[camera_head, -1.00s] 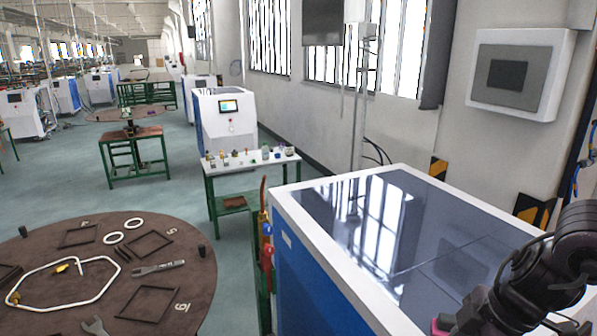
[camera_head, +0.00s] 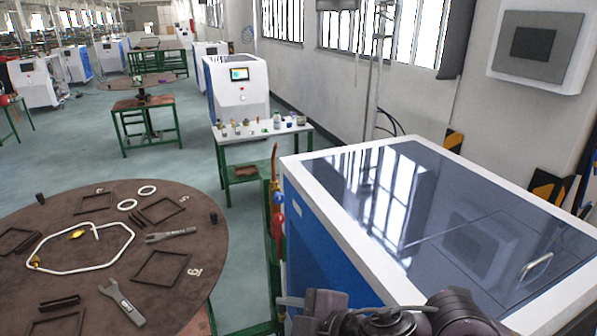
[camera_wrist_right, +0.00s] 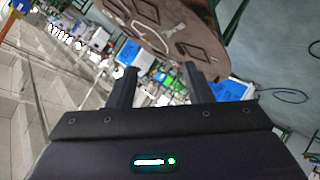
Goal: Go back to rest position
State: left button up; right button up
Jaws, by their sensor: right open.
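My right arm (camera_head: 400,320) shows at the bottom edge of the head view, in front of the blue and white cabinet (camera_head: 335,235). In the right wrist view my right gripper (camera_wrist_right: 160,85) is open, with its two dark fingers apart and nothing between them. Beyond the fingers, the round brown table (camera_wrist_right: 205,45) appears at a steep tilt. My left gripper and left arm are in neither view.
The round table (camera_head: 215,255) at left holds wrenches, dark square frames, white rings and a bent white tube (camera_head: 75,270). A gas hose with fittings (camera_head: 277,200) stands beside the cabinet. A small white-topped table (camera_head: 262,133) stands behind. Green floor lies between.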

jog(key=d+f+m+t+h, duration=0.2)
jog(key=d+f+m+h, duration=0.35)
jog(key=d+m, duration=0.55)
jog(key=s+d+f+m+g+h, duration=0.4)
jog(key=s+d+f+m+g, duration=0.2)
jog(key=s+d+f, duration=0.45)
notch_tip(320, 180, down, 34)
jog(key=s+b, duration=0.2)
jog(key=b, duration=0.5)
jog(key=s+d+f+g+b, duration=0.1)
jog(key=s+f+b, duration=0.2)
jog(key=s+f, duration=0.7)
jog(key=s+d+f+g+b, duration=0.1)
jog(key=s+f+b, duration=0.3)
jog(key=s+f, duration=0.6)
notch_tip(320, 180, down, 7)
jog(key=shift+d+f, duration=0.2)
jog(key=shift+d, duration=0.5)
